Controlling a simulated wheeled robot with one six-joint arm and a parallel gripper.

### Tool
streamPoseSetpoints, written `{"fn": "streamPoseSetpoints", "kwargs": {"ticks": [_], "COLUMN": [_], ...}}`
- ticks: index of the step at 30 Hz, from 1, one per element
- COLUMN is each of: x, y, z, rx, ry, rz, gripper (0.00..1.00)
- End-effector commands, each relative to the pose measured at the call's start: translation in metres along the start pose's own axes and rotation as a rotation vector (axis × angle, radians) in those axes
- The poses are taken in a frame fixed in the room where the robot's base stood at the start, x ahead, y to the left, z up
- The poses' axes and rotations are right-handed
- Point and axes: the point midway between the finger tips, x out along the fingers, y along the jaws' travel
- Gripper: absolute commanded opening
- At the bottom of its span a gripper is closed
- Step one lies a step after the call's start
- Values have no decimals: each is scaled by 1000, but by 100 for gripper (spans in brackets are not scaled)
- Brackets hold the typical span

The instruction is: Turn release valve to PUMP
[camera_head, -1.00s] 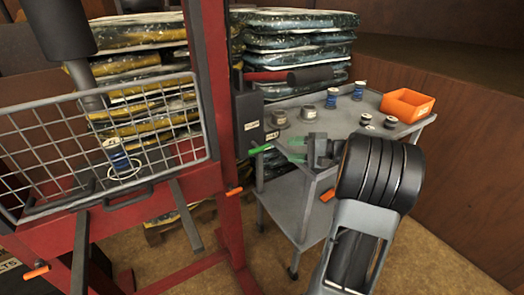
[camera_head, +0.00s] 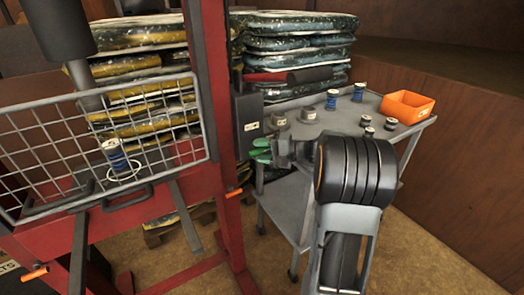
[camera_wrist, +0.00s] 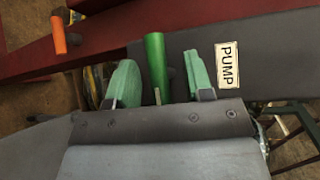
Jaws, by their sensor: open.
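The release valve's green lever (camera_wrist: 156,64) stands out from the dark pump box (camera_head: 247,112) on the red lift frame. In the wrist view the lever lies between the two green fingers of my gripper (camera_wrist: 158,75), with a visible gap on each side. My gripper is open and not clamped on the lever. A white PUMP label (camera_wrist: 228,65) is on the dark face, right of the right finger. In the head view my gripper (camera_head: 262,150) is at the box's lower right, and its fingers and wrist hide the lever.
A grey cart (camera_head: 345,122) with spools, small parts and an orange bin (camera_head: 407,106) stands right of the lift, close behind my arm. Stacked bags (camera_head: 300,40) are behind. An orange handle (camera_wrist: 58,34) shows in the wrist view.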

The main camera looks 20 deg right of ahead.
Motion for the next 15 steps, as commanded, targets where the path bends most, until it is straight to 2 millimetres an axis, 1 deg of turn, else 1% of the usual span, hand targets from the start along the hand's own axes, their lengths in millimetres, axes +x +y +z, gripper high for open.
{"fn": "streamPoseSetpoints", "kwargs": {"ticks": [2,15], "x": [0,0], "y": [0,0], "z": [0,0], "rx": [0,0], "ry": [0,0], "rz": [0,0], "gripper": [46,4]}}
